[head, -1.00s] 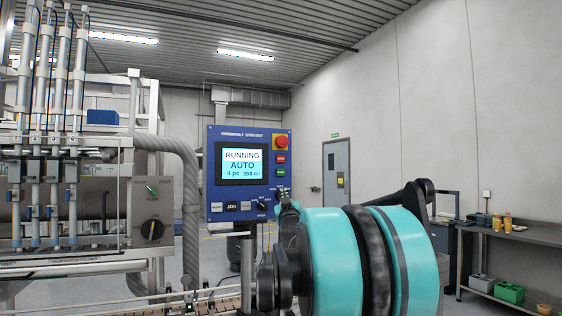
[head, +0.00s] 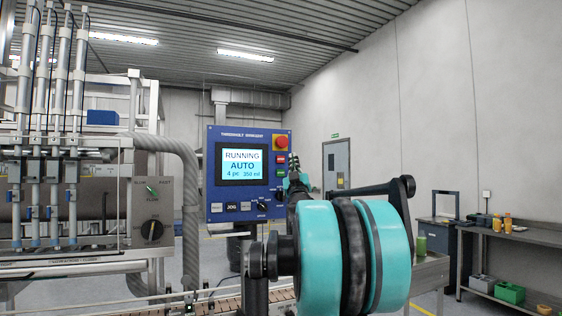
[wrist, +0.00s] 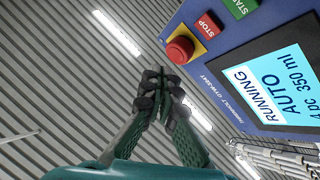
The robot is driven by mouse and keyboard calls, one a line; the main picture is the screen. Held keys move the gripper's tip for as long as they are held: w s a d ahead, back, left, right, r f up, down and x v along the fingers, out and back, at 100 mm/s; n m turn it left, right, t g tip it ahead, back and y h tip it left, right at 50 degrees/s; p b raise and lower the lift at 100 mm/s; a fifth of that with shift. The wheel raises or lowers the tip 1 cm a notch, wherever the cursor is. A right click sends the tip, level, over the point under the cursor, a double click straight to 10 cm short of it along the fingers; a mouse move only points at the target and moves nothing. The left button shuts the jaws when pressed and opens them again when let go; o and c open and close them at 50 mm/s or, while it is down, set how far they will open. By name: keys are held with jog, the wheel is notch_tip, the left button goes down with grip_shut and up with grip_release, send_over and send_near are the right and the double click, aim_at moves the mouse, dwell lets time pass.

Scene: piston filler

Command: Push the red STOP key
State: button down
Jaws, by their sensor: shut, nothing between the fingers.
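The red STOP key (head: 281,159) is on the right side of the blue control panel (head: 215,143), below the red emergency mushroom button on its yellow plate (head: 281,142) and above the green START key (head: 281,173). In the wrist view the STOP key (wrist: 208,25) is beyond the mushroom button (wrist: 180,49), up and right of my fingertips. My gripper (wrist: 160,78) is shut and empty, its dark fingertips together. In the head view my gripper (head: 294,158) shows just right of the keys. The fingers look apart from the panel; the exact gap is unclear.
The panel screen (head: 242,163) reads RUNNING, AUTO, 4 pc, 350 ml. Lower keys and black knobs sit near it. The filler with its upright cylinders (head: 45,130) and a grey hose (head: 187,200) stand left. A workbench (head: 510,232) is at the right.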

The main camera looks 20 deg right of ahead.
aim_at(284, 161)
jog(key=shift+w+a, duration=0.15)
jog(key=shift+w, duration=4)
jog(key=shift+w, duration=0.1)
jog(key=shift+w, duration=0.3)
jog(key=shift+w, duration=0.4)
jog(key=shift+s, duration=0.85)
jog(key=shift+s, duration=2.5)
